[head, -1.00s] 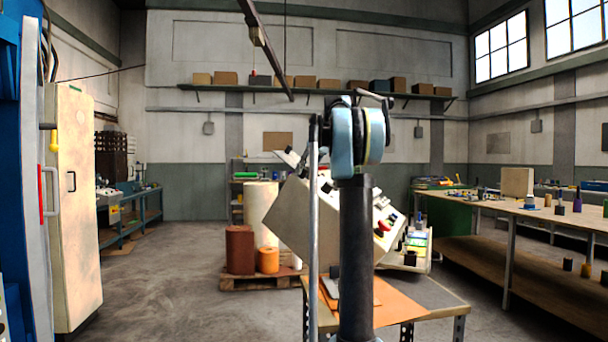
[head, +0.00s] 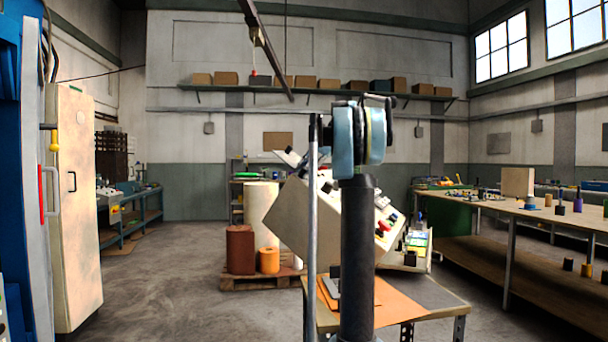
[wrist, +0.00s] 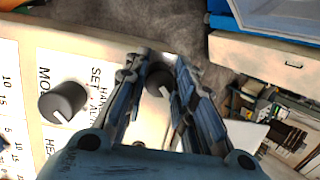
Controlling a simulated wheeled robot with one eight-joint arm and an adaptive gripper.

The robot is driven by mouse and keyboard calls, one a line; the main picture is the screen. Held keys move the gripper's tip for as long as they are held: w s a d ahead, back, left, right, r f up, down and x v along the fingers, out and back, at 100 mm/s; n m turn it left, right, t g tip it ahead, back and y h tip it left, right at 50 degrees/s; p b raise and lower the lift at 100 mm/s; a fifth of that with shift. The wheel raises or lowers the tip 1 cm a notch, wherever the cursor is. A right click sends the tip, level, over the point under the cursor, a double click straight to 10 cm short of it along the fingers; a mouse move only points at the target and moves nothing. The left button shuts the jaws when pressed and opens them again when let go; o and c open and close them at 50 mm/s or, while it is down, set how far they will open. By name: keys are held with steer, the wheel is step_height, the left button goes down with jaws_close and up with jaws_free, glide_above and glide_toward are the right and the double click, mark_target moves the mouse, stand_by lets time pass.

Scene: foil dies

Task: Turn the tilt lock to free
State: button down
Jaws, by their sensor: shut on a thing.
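In the wrist view, a dark round knob (wrist: 159,81) with a white pointer mark sits on a pale panel (wrist: 112,47) between the fingers of my gripper (wrist: 160,68). The fingers are shut on this knob. Lettering beside it reads in part "HAND" and "SET". A second dark knob (wrist: 62,101) with a white pointer line stands to the left, clear of the fingers. I cannot read which knob is the tilt lock. In the head view, the tilted cream console (head: 300,225) stands on a bench, partly behind my arm, which hides my gripper.
The small bench (head: 440,292) carries an orange sheet (head: 392,300). A long wooden worktable (head: 470,204) with small parts stands at right. A cream cabinet (head: 75,210) is at far left. The floor between is clear.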

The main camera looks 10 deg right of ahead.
stand_by(0.5)
steer(key=c, duration=1.3)
jaws_free()
steer(key=shift+c, duration=0.2)
steer(key=shift+d, duration=0.1)
steer(key=v, duration=1.1)
steer(key=shift+d+r, duration=0.25)
steer(key=shift+r, duration=0.05)
